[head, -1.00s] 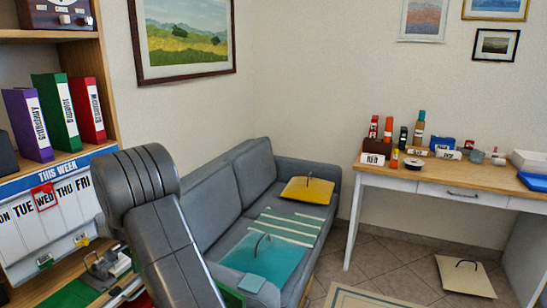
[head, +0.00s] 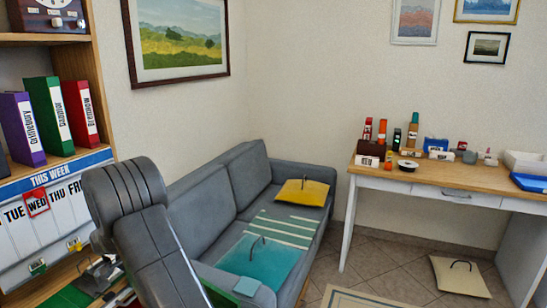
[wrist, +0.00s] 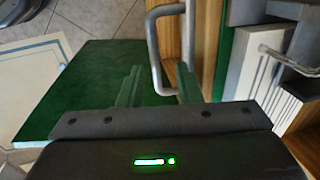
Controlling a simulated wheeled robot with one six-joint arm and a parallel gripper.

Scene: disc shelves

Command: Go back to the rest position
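A green panel (wrist: 90,85) lies beyond the fingers at the left, and a metal bar handle (wrist: 157,45) stands just past the fingertips. I cannot tell how near the handle is. In the head view my arm is raised at the lower left, and its gripper is out of sight.
A shelf with several binders (head: 47,115) and a week board (head: 40,205) stands at the left. A grey sofa (head: 205,215) holds cushions (head: 302,192). A desk (head: 460,178) with small items is at the right. Tiled floor (head: 385,265) lies open between sofa and desk.

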